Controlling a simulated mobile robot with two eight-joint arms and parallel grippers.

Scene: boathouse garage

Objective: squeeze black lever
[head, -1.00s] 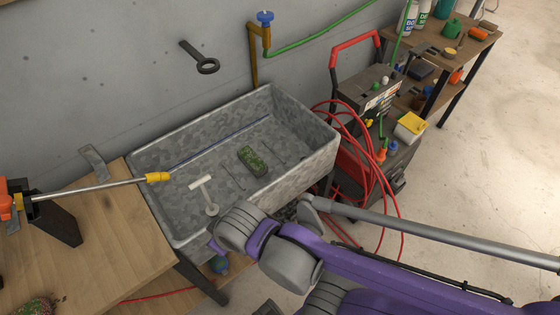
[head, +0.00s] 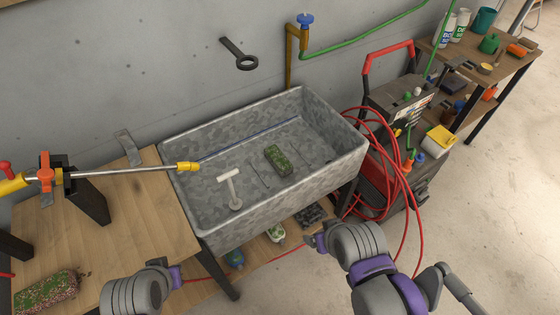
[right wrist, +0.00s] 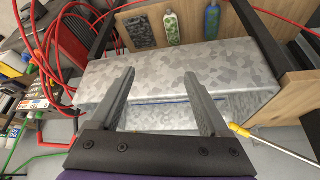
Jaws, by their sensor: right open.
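A spray lance (head: 130,171) lies across black stands over the wooden bench at left. It has a yellow tip above the sink's left rim, an orange fitting and a yellow rear body that runs out of the picture. I cannot make out a black lever on it. The yellow tip also shows in the right wrist view (right wrist: 238,129). My right gripper (right wrist: 158,85) is open and empty, its two fingers apart in front of the sink.
A mottled block (head: 46,290) lies on the bench (head: 150,235). Red hose (head: 405,225) loops beside the pressure washer (head: 398,96). Floor at right is clear.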

